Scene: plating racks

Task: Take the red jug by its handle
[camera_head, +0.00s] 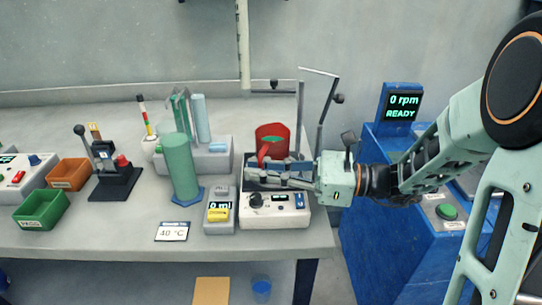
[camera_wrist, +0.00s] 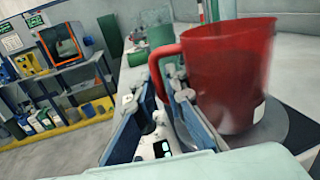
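The red jug (camera_head: 281,132) stands upright on the round grey plate of a white bench device (camera_head: 275,217) in the head view. In the wrist view the jug (camera_wrist: 232,80) fills the upper right, with its handle (camera_wrist: 157,68) towards the left. My gripper (camera_head: 262,174) reaches in from the right in front of the jug. In the wrist view its blue fingers (camera_wrist: 156,88) are apart, with the handle between or just beyond their tips. I see a gap beside the handle; contact cannot be made out.
A green cylinder (camera_head: 181,168) stands left of the jug, with a small grey display device (camera_head: 219,212) in front. Thin metal stand rods (camera_head: 321,130) rise behind my gripper. A blue cabinet with a display (camera_head: 400,108) stands right. Green (camera_head: 41,209) and orange (camera_head: 70,174) bins sit far left.

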